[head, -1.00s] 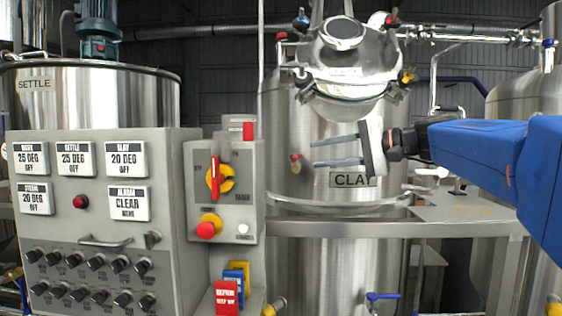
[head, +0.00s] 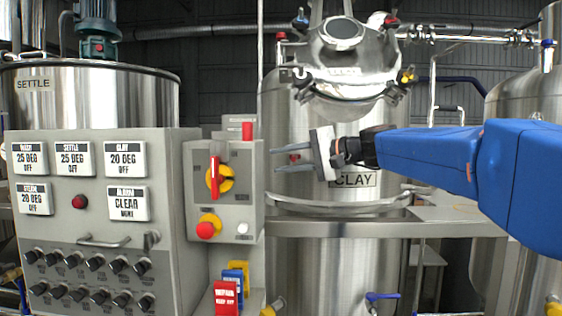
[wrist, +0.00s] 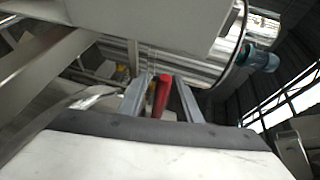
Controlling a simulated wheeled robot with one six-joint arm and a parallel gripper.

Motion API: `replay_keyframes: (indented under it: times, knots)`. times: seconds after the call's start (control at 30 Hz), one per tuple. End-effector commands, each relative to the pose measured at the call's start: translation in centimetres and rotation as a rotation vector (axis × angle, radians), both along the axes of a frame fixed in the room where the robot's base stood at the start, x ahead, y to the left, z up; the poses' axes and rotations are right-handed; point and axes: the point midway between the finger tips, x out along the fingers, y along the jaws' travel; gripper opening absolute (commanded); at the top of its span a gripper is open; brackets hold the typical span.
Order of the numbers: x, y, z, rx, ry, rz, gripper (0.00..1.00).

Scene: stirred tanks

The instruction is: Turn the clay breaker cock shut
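A grey switch box (head: 238,215) with a red rotary handle stands just left of the fingers. The SETTLE control panel (head: 105,235) is further left. A curved steel rail (head: 330,209) and a bench (head: 440,214) lie below the arm.

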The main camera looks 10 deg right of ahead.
Motion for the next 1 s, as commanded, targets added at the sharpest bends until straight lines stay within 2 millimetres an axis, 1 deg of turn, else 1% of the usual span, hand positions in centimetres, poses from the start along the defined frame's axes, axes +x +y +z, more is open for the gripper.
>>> replay_keyframes:
  times: [0.1,0.43,0.47,0.5,0.57,0.6,0.87,1.0]
  knots:
    - [0.38,0.48,-0.1,0.0,0.0,0.0,0.31]
    - [0.52,0.6,-0.14,0.0,0.0,0.0,0.31]
    - [0.52,0.6,-0.14,0.0,0.0,0.0,0.26]
    - [0.52,0.6,-0.14,0.0,0.0,0.0,0.17]
    - [0.52,0.6,-0.14,0.0,0.0,0.0,0.02]
    - [0.52,0.6,-0.14,0.0,0.0,0.0,0.0]
    - [0.52,0.64,-0.16,-0.001,0.0,-0.008,0.0]
    - [0.66,0.79,-0.17,-0.001,0.0,-0.042,0.0]
